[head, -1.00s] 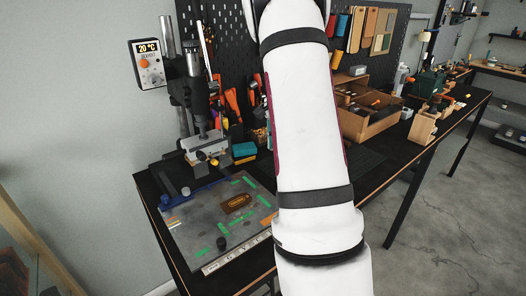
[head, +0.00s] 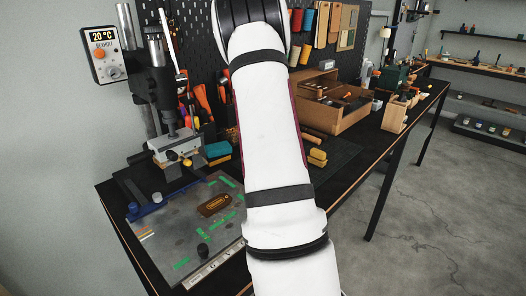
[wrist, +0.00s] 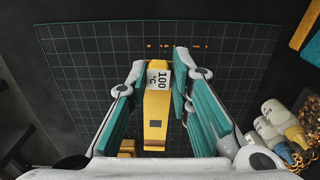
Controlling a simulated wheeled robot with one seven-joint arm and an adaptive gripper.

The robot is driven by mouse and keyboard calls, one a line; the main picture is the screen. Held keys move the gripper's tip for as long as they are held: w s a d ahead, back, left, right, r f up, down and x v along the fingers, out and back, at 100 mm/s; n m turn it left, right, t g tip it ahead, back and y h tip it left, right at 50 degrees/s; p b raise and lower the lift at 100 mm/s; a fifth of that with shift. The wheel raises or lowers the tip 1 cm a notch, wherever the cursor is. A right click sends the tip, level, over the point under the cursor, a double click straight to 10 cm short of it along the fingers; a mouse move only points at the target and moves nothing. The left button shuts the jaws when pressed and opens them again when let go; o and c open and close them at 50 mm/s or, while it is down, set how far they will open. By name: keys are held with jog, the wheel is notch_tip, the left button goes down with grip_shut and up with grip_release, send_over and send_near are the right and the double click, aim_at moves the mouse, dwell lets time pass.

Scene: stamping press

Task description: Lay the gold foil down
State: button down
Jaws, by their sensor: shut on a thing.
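In the wrist view my gripper (wrist: 159,78) is shut on a gold-yellow piece (wrist: 156,115) with a white label reading 100 °C, which I take to be the gold foil. It lies lengthwise between the teal fingers, over a dark gridded mat (wrist: 85,60). I cannot tell how high it is above the mat. In the head view my arm hides the gripper. Yellow pieces (head: 317,158) show on the bench just right of my arm; I cannot tell whether one of them is the held piece.
The press (head: 165,90) stands at the left, with a grey plate (head: 175,235) bearing a brown tag (head: 214,205) before it. A wooden organiser (head: 335,115) stands behind the yellow pieces. White bottles (wrist: 268,130) and a gold chain (wrist: 307,135) lie right of the gripper in the wrist view.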

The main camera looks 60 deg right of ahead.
jog(key=shift+f, duration=0.5)
jog(key=shift+f+b, duration=1.15)
jog(key=shift+f, duration=0.85)
jog(key=c, duration=1.4)
grip_release()
jog(key=shift+o, duration=0.2)
notch_tip(320, 180, up, 12)
jog(key=shift+r, duration=0.1)
